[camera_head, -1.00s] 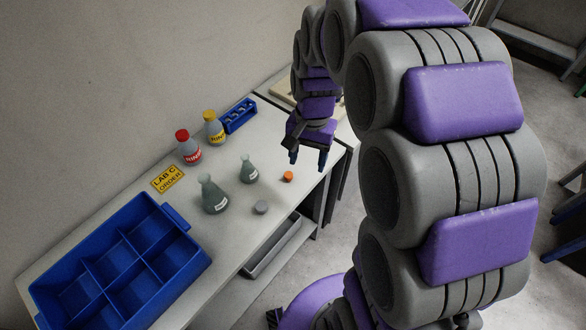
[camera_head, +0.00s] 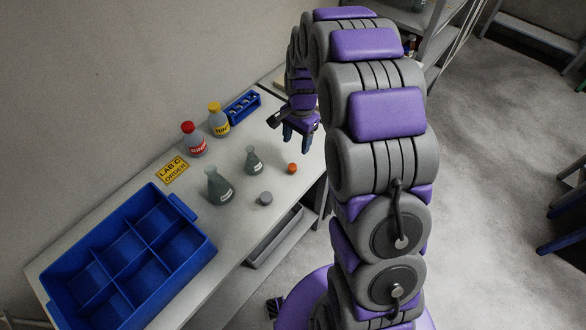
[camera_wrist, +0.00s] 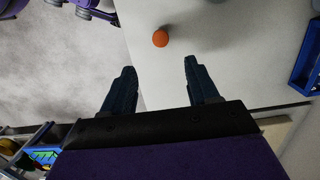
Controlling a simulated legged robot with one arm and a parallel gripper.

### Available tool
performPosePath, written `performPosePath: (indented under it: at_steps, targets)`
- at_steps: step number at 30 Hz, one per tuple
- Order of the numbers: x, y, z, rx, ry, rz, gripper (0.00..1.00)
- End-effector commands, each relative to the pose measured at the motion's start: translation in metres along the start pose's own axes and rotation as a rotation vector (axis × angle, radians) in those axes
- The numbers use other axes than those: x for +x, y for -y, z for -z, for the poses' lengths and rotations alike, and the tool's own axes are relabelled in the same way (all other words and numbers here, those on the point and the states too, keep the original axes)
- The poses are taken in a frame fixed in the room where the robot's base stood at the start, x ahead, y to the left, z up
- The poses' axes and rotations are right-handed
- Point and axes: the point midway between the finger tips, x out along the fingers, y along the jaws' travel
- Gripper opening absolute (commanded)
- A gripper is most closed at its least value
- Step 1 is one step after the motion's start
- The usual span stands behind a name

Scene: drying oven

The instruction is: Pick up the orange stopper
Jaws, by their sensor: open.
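The small orange stopper (camera_head: 292,168) stands on the light table near its front edge, right of the flasks. It also shows in the wrist view (camera_wrist: 160,39), beyond the fingertips and roughly between their lines. My gripper (camera_head: 297,144) is open and empty, above the table behind the stopper in the head view. Its two dark fingers (camera_wrist: 158,75) are spread apart in the wrist view. The gripper is apart from the stopper.
A grey stopper (camera_head: 265,199) and two flasks, one larger (camera_head: 218,187) and one smaller (camera_head: 254,160), stand nearby. Red-capped (camera_head: 194,140) and yellow-capped (camera_head: 218,121) bottles and a blue rack (camera_head: 242,106) are by the wall. A blue divided tray (camera_head: 75,262) fills the near left.

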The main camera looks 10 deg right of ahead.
Motion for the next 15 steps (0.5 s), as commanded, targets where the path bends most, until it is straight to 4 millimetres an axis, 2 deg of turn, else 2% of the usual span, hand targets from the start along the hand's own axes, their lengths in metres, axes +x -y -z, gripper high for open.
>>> performPosePath:
  at_steps: [1, 7, 15]
  targets:
    - [0.013, -0.001, 0.000, -0.001, 0.003, -0.003, 0.59]
    - [0.052, -0.004, 0.002, -0.001, 0.010, -0.002, 0.59]
    - [0.071, -0.003, 0.003, -0.002, 0.005, 0.003, 0.59]
